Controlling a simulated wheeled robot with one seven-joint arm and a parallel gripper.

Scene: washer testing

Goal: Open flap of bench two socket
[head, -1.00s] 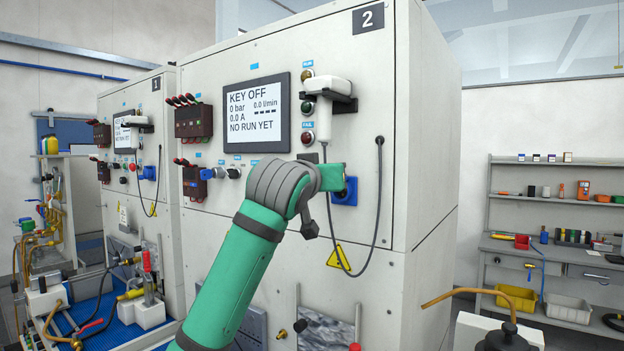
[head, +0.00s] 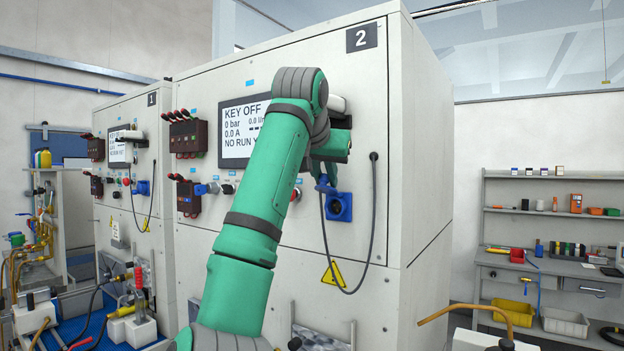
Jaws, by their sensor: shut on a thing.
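The bench two socket (head: 340,208) is a blue square outlet on the front of the cabinet marked 2. Its dark round opening shows. Its blue flap (head: 325,186) stands raised above the opening at the upper left. My gripper (head: 327,178) points down just above the socket and is shut on the flap. The fingertips are small and partly hidden by my wrist, so the exact contact is hard to see.
My arm crosses the screen (head: 236,130). Bench one (head: 122,190) stands at left, and shelves (head: 545,212) at right.

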